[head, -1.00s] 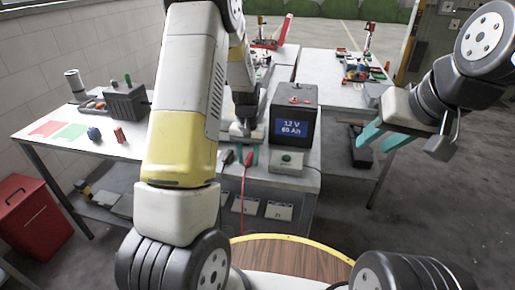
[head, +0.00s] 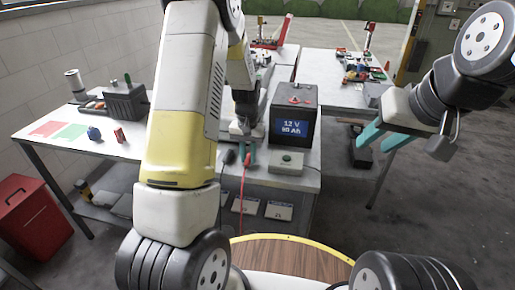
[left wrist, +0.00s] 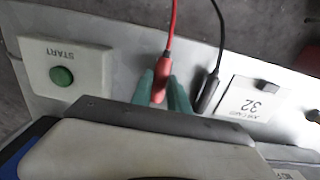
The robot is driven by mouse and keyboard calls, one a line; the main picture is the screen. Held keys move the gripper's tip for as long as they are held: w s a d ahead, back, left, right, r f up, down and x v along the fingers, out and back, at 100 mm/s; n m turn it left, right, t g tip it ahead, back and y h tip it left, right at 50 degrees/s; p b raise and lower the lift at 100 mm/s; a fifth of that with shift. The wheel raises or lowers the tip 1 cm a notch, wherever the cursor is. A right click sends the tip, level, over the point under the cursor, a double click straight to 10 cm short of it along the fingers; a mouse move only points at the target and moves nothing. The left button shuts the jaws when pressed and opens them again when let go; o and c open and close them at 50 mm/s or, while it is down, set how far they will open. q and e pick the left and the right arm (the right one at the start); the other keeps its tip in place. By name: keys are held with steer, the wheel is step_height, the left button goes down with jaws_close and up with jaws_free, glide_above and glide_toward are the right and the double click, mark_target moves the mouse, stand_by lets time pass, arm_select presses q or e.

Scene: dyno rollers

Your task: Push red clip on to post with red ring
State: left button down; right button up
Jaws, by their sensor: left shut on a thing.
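The red clip (head: 246,162), on a red cable, is at the front edge of the bench, left of the battery. It also shows in the left wrist view (left wrist: 161,84). My left gripper (head: 247,153) is shut on it, one teal finger on each side. The battery (head: 309,112) is a dark box with a lit screen. A red mark on its top (head: 298,100) appears to be the post with the red ring; the post is too small to make out clearly. My right gripper (head: 373,146) is open and empty at the right, away from the bench.
A box with a green START button (head: 286,162) stands in front of the battery.

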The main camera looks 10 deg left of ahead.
mark_target(248, 158)
arm_select(q)
steer(key=shift+r, duration=3.25)
